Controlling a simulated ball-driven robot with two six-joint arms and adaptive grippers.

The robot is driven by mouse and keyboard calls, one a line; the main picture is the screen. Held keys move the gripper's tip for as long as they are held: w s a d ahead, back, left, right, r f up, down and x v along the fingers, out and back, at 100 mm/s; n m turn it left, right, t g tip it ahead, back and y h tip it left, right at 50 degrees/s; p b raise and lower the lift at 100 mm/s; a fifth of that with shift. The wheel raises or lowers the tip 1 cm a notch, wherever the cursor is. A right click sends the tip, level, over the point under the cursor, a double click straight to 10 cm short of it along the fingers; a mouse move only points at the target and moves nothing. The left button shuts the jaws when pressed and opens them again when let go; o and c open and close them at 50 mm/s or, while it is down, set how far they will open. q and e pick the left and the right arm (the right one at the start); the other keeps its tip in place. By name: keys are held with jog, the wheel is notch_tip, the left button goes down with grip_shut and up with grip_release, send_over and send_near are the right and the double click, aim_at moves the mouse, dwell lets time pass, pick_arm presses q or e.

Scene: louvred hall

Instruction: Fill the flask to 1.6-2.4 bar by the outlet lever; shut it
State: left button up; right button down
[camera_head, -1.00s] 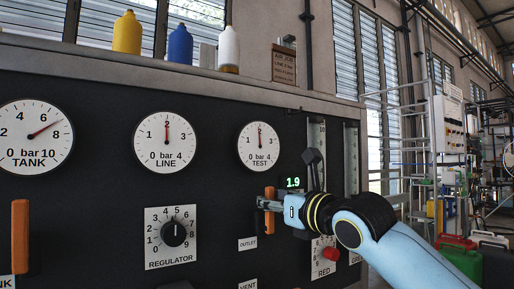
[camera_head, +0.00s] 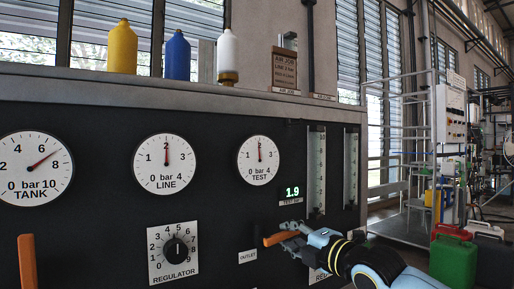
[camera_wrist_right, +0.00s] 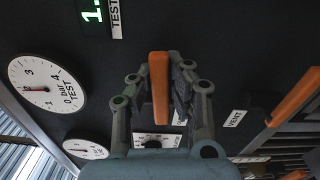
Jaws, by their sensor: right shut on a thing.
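The orange outlet lever (camera_head: 280,238) lies nearly level above the OUTLET label (camera_head: 247,256). My right gripper (camera_head: 291,231) is shut on it; in the right wrist view the lever (camera_wrist_right: 159,85) sits between the two fingers. The TEST gauge (camera_head: 258,160) needle points straight up at about 2 bar, and the green display (camera_head: 292,191) beside it reads 1.9. No flask can be made out for certain. My left gripper is not in view.
The LINE gauge (camera_head: 165,164) reads about 2 and the TANK gauge (camera_head: 35,169) about 7. The regulator knob (camera_head: 176,251) is below LINE. Another orange lever (camera_head: 27,262) stands upright at far left. In the wrist view an orange lever (camera_wrist_right: 295,97) is near the VENT label.

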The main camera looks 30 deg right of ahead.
jog(key=c, duration=1.7)
grip_release()
jog(key=shift+f+m, duration=0.6)
jog(key=shift+m, duration=0.1)
jog(key=o, duration=0.5)
jog(key=shift+r, duration=0.15)
jog(key=shift+c, duration=0.2)
jog(key=shift+s+r, duration=0.15)
jog(key=s+p, duration=0.6)
jog(key=p, duration=0.5)
jog(key=shift+s+d, duration=0.25)
jog(key=shift+s, duration=0.1)
